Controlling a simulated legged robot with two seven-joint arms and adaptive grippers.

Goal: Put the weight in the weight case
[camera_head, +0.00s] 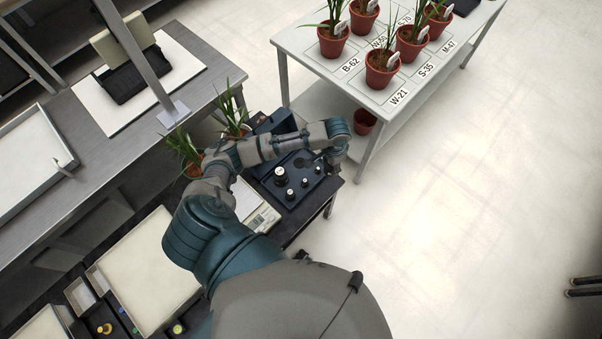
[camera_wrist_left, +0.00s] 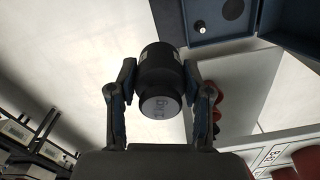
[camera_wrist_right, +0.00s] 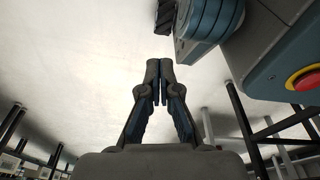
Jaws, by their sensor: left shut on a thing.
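My left gripper (camera_head: 335,157) is at the right edge of the weight case (camera_head: 268,188) in the head view. In the left wrist view the gripper (camera_wrist_left: 160,70) is shut on a black cylindrical weight (camera_wrist_left: 160,62) with a grey, marked end face. The weight case also shows in the left wrist view (camera_wrist_left: 212,33), beyond the held weight and to its right. It is open, with several smaller weights (camera_head: 290,194) standing in it. My forearm covers part of the case. My right gripper (camera_wrist_right: 160,80) is shut and empty, in the right wrist view only.
A scale (camera_head: 262,219) stands beside the case on the dark table. Potted plants (camera_head: 238,128) stand behind it. A white table (camera_head: 300,38) at the top right carries several labelled pots, with one pot (camera_head: 365,122) on its lower shelf.

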